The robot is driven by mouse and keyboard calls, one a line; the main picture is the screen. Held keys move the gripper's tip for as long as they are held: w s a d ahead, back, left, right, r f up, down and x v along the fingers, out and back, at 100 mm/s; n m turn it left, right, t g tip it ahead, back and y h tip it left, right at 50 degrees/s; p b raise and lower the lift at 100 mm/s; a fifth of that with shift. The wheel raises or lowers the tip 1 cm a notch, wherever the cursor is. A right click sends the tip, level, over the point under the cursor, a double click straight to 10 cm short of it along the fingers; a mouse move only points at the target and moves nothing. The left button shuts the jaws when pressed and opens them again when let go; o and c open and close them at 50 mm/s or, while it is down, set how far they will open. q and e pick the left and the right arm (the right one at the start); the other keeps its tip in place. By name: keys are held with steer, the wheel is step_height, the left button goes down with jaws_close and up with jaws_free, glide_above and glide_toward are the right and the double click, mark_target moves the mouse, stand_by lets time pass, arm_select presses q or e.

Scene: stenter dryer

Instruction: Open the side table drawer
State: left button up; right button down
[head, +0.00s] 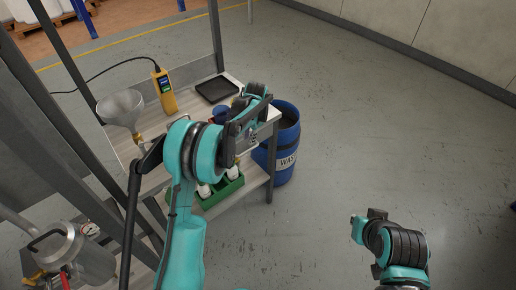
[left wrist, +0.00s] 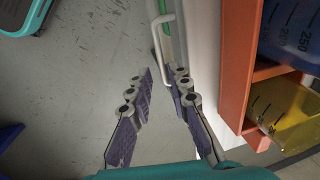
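The side table (head: 150,176) stands left of centre in the head view, its near end partly hidden by my left arm. My left gripper (head: 250,128) is at the table's right end; its fingers barely show there. In the left wrist view my left gripper (left wrist: 152,58) has its two purple-padded fingers apart, with floor visible between them. A pale U-shaped handle (left wrist: 157,40) stands out from a white face (left wrist: 206,55), close beside the right finger's tip. I cannot tell whether they touch. The fingers are not closed on it. My right arm shows at lower right in the head view, without visible fingers.
A blue waste drum (head: 286,150) stands right beside the table. A funnel (head: 121,108), yellow meter (head: 164,90) and black tray (head: 216,89) are on top. A green crate (head: 222,192) holds bottles below. An orange rack (left wrist: 245,70) is close right. Floor at right is clear.

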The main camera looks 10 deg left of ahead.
mark_target(248, 151)
arm_select(q)
steer(key=f+b, duration=0.1)
steer(key=f, duration=0.4)
steer(key=w+a+f+b, duration=0.1)
steer(key=f, duration=0.2)
steer(key=shift+w+f+b, duration=0.1)
steer(key=shift+f+b, duration=0.1)
steer(key=shift+b, duration=0.15)
jaws_close()
